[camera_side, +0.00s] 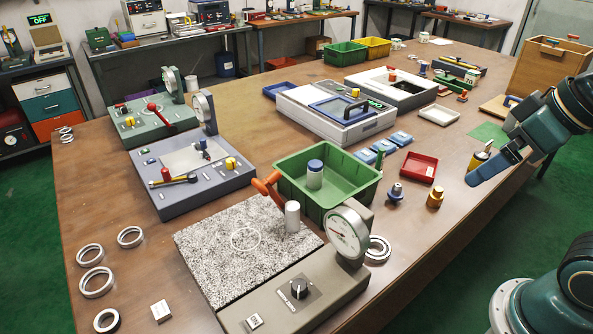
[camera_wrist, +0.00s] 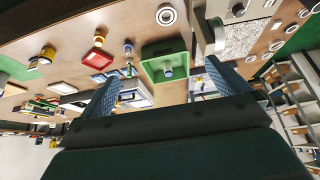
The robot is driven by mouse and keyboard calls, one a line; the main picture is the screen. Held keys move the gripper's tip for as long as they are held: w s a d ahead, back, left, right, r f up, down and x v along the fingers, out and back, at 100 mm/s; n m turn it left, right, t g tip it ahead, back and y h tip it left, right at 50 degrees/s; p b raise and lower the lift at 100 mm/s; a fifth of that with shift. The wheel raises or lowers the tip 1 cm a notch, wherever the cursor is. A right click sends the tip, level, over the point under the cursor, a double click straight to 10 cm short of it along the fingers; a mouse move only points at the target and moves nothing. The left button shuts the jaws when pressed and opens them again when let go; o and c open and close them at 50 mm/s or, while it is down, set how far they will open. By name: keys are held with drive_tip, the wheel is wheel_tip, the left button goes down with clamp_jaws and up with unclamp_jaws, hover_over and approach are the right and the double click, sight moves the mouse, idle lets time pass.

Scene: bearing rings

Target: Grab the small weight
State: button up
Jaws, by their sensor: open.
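Several things could be the small weight, and I cannot tell which it is. A grey cylinder with a blue top (camera_side: 314,174) stands upright in the green bin (camera_side: 283,178); it also shows in the wrist view (camera_wrist: 168,70). A blue-topped knobbed piece (camera_side: 395,194) and a yellow-and-dark piece (camera_side: 435,197) stand on the table to the bin's right. A plain silver cylinder (camera_side: 292,216) stands on the speckled plate (camera_side: 225,248). My gripper (camera_side: 490,165) is open and empty at the table's right side, apart from all of these. Its two fingers are spread in the wrist view (camera_wrist: 165,88).
A red tray (camera_side: 419,167) and small blue boxes (camera_side: 384,146) lie beyond the knobbed pieces. The dial gauge (camera_side: 347,233) rises beside the bin. Steel rings (camera_side: 97,282) lie at the left. A wooden box (camera_side: 548,62) stands at the far right.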

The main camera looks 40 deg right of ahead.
drive_tip(key=shift+s, duration=0.15)
drive_tip(key=c, duration=0.8)
drive_tip(key=w+d+f+m+g, duration=0.2)
drive_tip(key=w+d+m, duration=0.3)
drive_tip(key=w+d, duration=0.1)
drive_tip(key=w+d+f+m+g, duration=0.1)
drive_tip(key=w+d+f+m, duration=0.2)
drive_tip(key=w+d+m, duration=0.3)
drive_tip(key=w+d+f+m+g, duration=0.1)
drive_tip(key=d+f+m, duration=0.1)
drive_tip(key=d+f, duration=0.1)
drive_tip(key=w+d+f+m, duration=0.2)
drive_tip(key=d+f+m, duration=0.1)
drive_tip(key=d+f, duration=0.1)
drive_tip(key=w+d+f+m+g, duration=0.1)
drive_tip(key=d+f+m, duration=0.1)
drive_tip(key=d+f, duration=0.1)
drive_tip(key=shift+w+d+f+m+g, duration=0.15)
drive_tip(key=shift+d+f, duration=0.05)
drive_tip(key=shift+d, duration=0.2)
drive_tip(key=shift+w+d+f+m+g, duration=0.1)
drive_tip(key=shift+d+f+m+g, duration=0.1)
drive_tip(key=shift+d, duration=0.15)
